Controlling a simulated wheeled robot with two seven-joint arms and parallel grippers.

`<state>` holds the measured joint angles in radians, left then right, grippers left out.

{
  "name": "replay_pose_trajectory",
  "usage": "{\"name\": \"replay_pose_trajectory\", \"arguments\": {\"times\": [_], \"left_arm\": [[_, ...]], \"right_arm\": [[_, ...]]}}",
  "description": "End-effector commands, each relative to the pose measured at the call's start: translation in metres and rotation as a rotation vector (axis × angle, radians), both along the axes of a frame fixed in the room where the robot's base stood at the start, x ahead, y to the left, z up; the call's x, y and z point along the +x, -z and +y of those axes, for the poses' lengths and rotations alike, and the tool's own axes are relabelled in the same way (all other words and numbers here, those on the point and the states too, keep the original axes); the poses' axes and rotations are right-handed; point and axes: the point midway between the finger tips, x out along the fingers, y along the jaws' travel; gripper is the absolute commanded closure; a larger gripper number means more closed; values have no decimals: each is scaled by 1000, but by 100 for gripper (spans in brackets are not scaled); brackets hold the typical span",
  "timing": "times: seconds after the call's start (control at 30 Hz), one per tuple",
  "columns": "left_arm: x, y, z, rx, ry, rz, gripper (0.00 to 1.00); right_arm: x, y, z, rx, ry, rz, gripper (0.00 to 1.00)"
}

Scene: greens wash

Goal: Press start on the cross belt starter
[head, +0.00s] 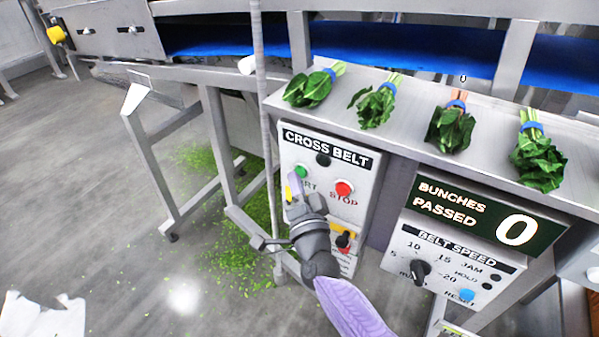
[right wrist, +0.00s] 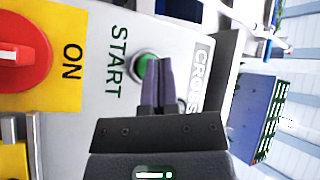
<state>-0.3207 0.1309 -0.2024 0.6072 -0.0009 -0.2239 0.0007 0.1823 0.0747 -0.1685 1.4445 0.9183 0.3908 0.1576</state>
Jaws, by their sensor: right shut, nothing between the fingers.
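The cross belt starter (head: 368,185) is a light panel headed CROSS BELT. Its green START button (head: 301,171) is at upper left, beside the red STOP button (head: 344,188); a dark round lamp (head: 323,160) sits above them. My right gripper (head: 293,186) is shut and empty in front of the panel, just below the green button. In the right wrist view, the closed fingertips (right wrist: 158,68) overlap the right part of the green button (right wrist: 145,67); I cannot tell whether they touch it. My left gripper is not in view.
A red switch on a yellow plate (head: 343,240) sits below the buttons. Right of the starter are the BUNCHES PASSED display (head: 490,215) reading 0 and the BELT SPEED panel (head: 455,262). Bunches of greens (head: 377,104) lie on the ledge above. A thin post (head: 262,110) stands left of the panel.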

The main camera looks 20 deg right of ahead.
Motion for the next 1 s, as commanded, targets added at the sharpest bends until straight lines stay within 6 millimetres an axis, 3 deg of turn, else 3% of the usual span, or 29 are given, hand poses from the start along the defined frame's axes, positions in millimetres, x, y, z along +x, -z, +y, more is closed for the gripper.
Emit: {"name": "replay_pose_trajectory", "arguments": {"times": [0.37,1.0], "left_arm": [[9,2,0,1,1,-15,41],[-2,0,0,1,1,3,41]], "right_arm": [[3,0,-4,-1,0,-1,100],[3,-1,-4,0,1,-1,100]]}}
